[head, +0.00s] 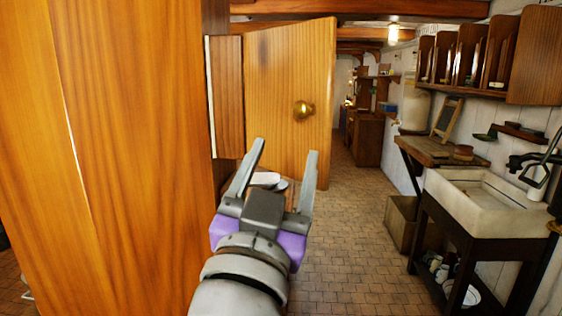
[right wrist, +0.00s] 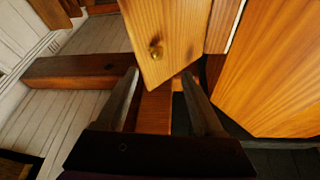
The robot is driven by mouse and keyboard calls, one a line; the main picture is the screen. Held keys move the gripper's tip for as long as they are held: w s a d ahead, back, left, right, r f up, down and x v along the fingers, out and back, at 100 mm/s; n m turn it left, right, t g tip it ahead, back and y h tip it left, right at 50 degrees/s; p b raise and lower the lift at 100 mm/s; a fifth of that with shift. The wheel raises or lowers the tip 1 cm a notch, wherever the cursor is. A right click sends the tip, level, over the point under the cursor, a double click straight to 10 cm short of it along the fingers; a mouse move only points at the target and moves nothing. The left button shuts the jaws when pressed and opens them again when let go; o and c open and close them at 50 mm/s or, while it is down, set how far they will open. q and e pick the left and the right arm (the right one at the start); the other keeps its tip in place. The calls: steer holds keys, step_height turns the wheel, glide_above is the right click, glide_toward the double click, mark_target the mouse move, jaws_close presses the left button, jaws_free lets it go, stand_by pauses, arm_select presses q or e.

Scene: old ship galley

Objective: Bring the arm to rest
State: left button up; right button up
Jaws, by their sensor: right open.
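My right gripper (head: 283,165) is raised in the middle of the head view, its two fingers spread apart with nothing between them. In that view it overlaps the lower part of an open wooden door (head: 275,85) with a round brass knob (head: 304,109). In the right wrist view the open fingers (right wrist: 160,98) point toward the door (right wrist: 170,30) and its knob (right wrist: 155,52). I cannot tell whether a finger touches the door. My left gripper is not in view.
A tall wooden cabinet side (head: 120,150) fills the left. At the right stand a white sink (head: 470,205) on a dark stand, a wooden side table (head: 430,152), a box (head: 402,222) and a wall shelf (head: 533,60). The tiled floor (head: 350,235) between is clear.

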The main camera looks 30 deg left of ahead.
steer(key=shift+f, duration=0.1)
steer(key=w+d+f+n+g+y, duration=0.1)
steer(key=w+d+f+n+g, duration=0.2)
steer(key=f, duration=0.6)
steer(key=w+d+f+n+g+y, duration=0.1)
steer(key=w+d+f+g, duration=0.1)
steer(key=d+f, duration=0.5)
steer(key=w+d+f+n+g+y, duration=0.1)
steer(key=w+f+n+g, duration=0.15)
steer(key=f, duration=0.95)
steer(key=s+d+f+m+g+h, duration=0.2)
steer(key=s+d+f+h, duration=0.1)
steer(key=d+f, duration=0.5)
steer(key=s+d+f+m+g+h, duration=0.2)
steer(key=s+d+f, duration=0.3)
steer(key=d+f, duration=0.3)
steer(key=s+d+f+m+g+h, duration=0.3)
steer(key=d+f, duration=0.5)
steer(key=f, duration=0.3)
steer(key=shift+s+d+g+h, duration=0.25)
steer(key=shift+s+g+h, duration=0.15)
steer(key=shift+s+g, duration=0.2)
steer(key=shift+f, duration=0.1)
